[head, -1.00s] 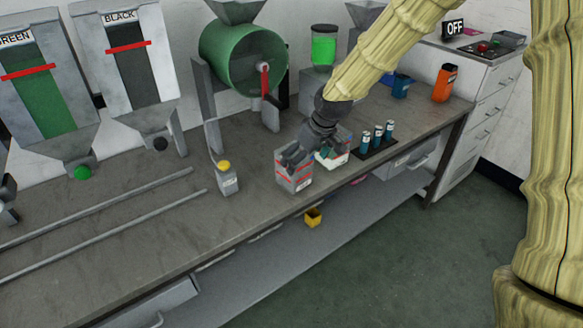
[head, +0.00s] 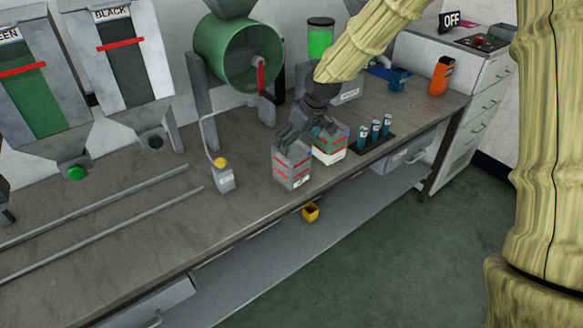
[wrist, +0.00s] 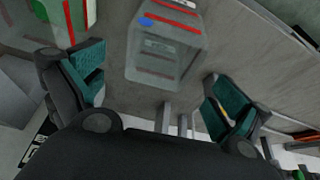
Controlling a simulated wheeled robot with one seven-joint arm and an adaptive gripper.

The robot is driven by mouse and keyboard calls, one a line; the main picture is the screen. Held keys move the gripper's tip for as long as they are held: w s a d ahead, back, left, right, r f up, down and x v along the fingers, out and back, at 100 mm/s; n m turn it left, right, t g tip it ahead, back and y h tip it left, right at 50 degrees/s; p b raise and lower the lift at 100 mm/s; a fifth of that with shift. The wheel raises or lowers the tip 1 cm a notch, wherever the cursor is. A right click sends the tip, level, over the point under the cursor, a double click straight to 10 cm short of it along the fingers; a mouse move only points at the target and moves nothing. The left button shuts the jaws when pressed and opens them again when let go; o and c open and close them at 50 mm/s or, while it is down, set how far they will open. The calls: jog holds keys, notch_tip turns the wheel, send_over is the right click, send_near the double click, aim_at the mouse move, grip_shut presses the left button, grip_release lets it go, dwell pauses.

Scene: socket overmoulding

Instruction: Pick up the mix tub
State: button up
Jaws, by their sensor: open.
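A grey tub with red bands and a small label, which looks like the mix tub (head: 291,168), stands upright on the bench near its front edge. My gripper (head: 303,132) is just above and behind it in the head view, partly hiding its top. In the wrist view the tub (wrist: 165,48) lies ahead, beyond the gap between the spread teal-padded fingers of my gripper (wrist: 158,88). The gripper is open and empty. I cannot tell whether a finger touches the tub's rim.
A white tub with green and red (head: 329,152) stands close on the right. Several blue-green bottles (head: 374,132) stand on a dark mat farther right. A yellow-capped bottle (head: 223,176) stands to the left, near two long rails (head: 110,213). The green drum mixer (head: 238,55) is behind.

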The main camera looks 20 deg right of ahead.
aim_at(291, 149)
jog(key=shift+p+x, duration=0.65)
jog(key=shift+x, duration=1.9)
jog(key=shift+a, duration=0.1)
jog(key=c, duration=1.2)
jog(key=shift+c, duration=0.2)
jog(key=shift+r, duration=0.15)
